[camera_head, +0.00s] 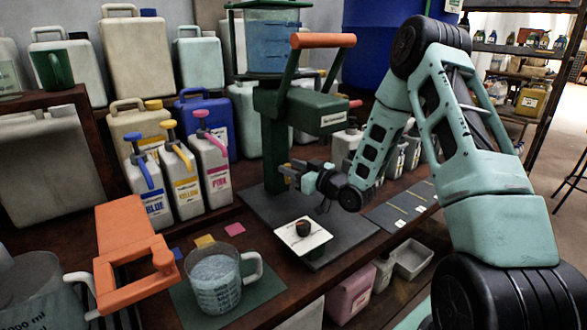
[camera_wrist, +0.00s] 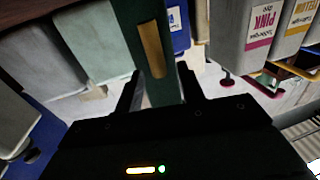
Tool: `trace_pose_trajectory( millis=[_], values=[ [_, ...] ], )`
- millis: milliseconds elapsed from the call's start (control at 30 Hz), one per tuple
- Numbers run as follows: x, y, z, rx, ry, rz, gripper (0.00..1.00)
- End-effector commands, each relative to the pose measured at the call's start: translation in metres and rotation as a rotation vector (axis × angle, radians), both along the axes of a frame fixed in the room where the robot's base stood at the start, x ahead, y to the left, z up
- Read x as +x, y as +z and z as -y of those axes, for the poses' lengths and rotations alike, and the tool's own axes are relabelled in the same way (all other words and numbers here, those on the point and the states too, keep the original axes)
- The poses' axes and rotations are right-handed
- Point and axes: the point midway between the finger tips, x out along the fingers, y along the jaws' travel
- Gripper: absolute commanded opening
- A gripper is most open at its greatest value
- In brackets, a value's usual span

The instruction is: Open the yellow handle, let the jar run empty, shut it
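A clear jar (camera_head: 280,42) of bluish liquid sits on top of a green stand (camera_head: 272,150). A narrow yellow bar (camera_wrist: 151,52), which may be the yellow handle, shows upright against the green post in the wrist view. My gripper (camera_head: 291,172) is beside the post, below the green box (camera_head: 318,110). In the wrist view my gripper (camera_wrist: 158,84) has its two dark fingers apart, with the post and the bar's lower end seen between them. Nothing is held. I cannot tell whether the fingers touch the bar. A lever with an orange grip (camera_head: 322,41) rises above the box.
A glass measuring jug (camera_head: 216,284) with pale liquid stands on a dark green mat (camera_head: 262,288). A white plate with a dark knob (camera_head: 303,238) lies on the grey base. Pump bottles (camera_head: 213,165) stand left of the post. An orange clamp-like piece (camera_head: 128,250) is front left.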

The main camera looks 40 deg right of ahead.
Motion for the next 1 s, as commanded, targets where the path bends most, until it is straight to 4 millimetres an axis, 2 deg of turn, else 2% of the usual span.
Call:
trace_pose_trajectory(
  millis=[67, 200, 667, 1000],
  values=[
    [-0.0001, 0.0000, 0.0000, 0.000, 0.000, 0.000, 0.39],
    [-0.0003, 0.0001, 0.0001, 0.000, 0.000, 0.000, 0.00],
    [-0.0004, -0.0005, 0.0024, 0.068, 0.000, -0.002, 0.00],
    [0.0000, -0.0035, 0.0098, 0.328, -0.001, -0.010, 0.00]
  ],
)
